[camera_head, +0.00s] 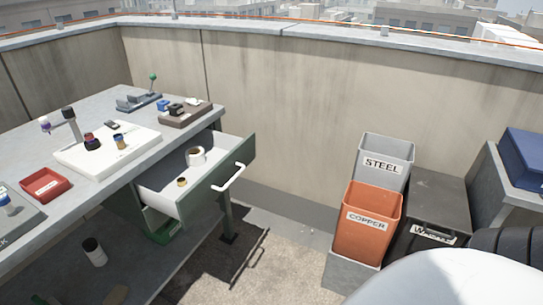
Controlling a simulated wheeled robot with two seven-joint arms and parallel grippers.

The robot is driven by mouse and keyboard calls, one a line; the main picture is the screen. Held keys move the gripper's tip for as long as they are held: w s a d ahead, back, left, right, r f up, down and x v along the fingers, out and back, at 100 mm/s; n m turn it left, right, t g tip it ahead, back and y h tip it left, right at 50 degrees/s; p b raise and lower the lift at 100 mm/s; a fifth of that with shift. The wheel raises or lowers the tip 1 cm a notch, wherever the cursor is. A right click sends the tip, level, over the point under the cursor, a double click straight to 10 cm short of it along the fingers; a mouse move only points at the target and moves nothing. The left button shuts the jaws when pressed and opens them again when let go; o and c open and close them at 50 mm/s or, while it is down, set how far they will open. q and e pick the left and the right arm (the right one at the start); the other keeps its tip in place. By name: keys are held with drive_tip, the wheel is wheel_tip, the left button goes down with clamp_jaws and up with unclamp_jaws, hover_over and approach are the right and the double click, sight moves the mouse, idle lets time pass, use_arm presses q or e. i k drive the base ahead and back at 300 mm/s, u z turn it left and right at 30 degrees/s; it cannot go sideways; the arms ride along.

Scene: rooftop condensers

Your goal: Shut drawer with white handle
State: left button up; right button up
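The drawer (205,196) is pulled out from the right side of the grey workbench (100,105). Its front panel is dark green-grey and carries a white bar handle (229,177). Inside the drawer lie a white-and-brown roll (195,156) and a small tan ring (182,181). Neither of my grippers is in view, and nothing touches the handle.
A grey STEEL bin (384,151), an orange COPPER bin (369,222) and a dark bin (429,205) stand at the right. A concrete wall (285,110) runs behind. The floor between the drawer and the bins is clear. A white rounded surface fills the lower right corner.

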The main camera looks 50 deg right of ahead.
sight(226, 156)
drive_tip(key=z, duration=1.05)
drive_tip(key=k, duration=0.4)
drive_tip(key=z, duration=0.35)
drive_tip(key=i, duration=1.35)
drive_tip(key=u, duration=0.7)
